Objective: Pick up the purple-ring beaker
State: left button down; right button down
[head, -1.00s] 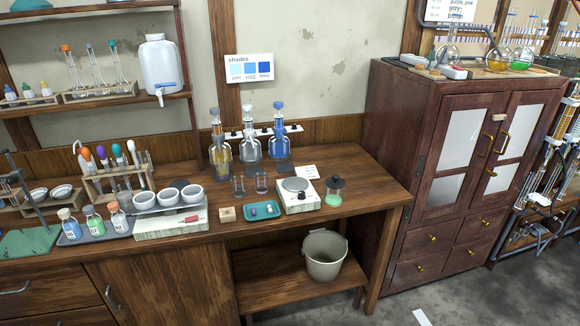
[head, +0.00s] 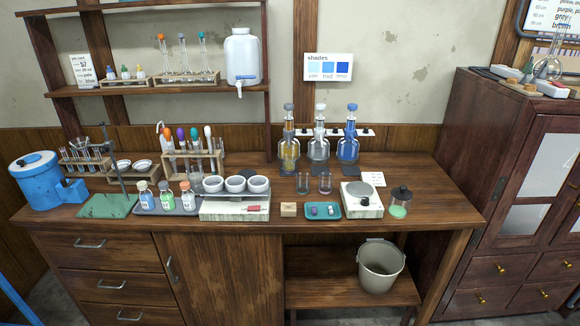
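Two small clear glass beakers stand side by side on the wooden bench, in front of the dispenser bottles. The right beaker (head: 325,184) has a faint pinkish-purple tint and looks like the purple-ring one, though its ring is too small to be sure of. The left beaker (head: 303,184) looks greyer. Both are upright and look empty. Neither of my grippers shows in the head view.
Near the beakers are a teal tray (head: 323,211), a wooden block (head: 289,209), a hotplate (head: 362,199), a lidded green jar (head: 399,203) and three dispenser bottles (head: 319,148). White bowls (head: 236,184) stand left. A bucket (head: 381,266) sits on the lower shelf.

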aim_at(289, 164)
jog(key=i+l+u, duration=0.15)
jog(key=i+l, duration=0.2)
jog(key=i, duration=0.2)
jog(key=i+l+u, duration=0.15)
jog(key=i+l, duration=0.2)
jog(key=i, duration=0.2)
